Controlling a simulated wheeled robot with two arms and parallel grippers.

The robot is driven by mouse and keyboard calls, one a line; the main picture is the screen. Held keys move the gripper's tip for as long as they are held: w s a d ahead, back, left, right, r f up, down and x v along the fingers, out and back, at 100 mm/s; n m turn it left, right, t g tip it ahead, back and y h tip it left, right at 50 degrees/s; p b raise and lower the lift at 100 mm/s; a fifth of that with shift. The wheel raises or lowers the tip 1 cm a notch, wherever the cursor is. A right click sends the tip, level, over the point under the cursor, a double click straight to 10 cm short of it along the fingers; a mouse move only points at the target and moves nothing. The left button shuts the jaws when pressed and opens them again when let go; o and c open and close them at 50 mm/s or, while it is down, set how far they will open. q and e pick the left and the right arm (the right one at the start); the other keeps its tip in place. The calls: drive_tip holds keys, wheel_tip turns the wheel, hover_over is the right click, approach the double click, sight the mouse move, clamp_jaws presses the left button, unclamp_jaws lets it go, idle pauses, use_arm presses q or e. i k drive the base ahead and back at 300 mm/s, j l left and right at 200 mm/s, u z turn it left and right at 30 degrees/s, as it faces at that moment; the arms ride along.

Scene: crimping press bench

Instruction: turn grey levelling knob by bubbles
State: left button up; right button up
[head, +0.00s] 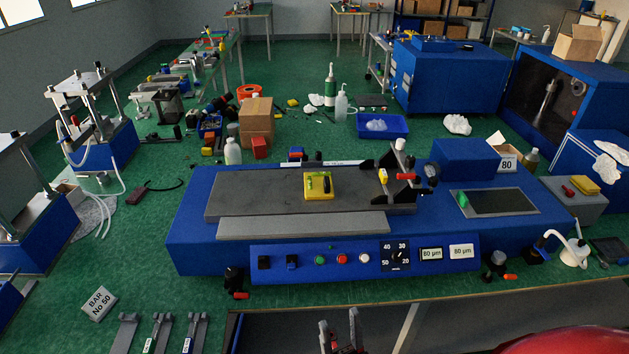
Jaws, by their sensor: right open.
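A blue bench machine (215,240) with a flat dark grey bed (260,195) stands in the middle of the bench. A small yellow level block (319,186) with green vials sits on the bed; its bubbles are too small to read. A dark knob-like foot (233,277) is at the machine's front left corner, and a greyer one (498,260) at its front right. I cannot tell for sure which is the grey levelling knob. My right gripper (340,336) is open and empty at the bottom edge, in front of the bench and apart from both feet. My left gripper is out of view.
A front panel (300,261) carries buttons and a dial. A grey "BAR No 50" block (99,303) and several grey bars (160,333) lie front left. Bench front between the feet looks clear.

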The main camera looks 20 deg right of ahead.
sight(498, 257)
drive_tip(key=z, duration=1.9)
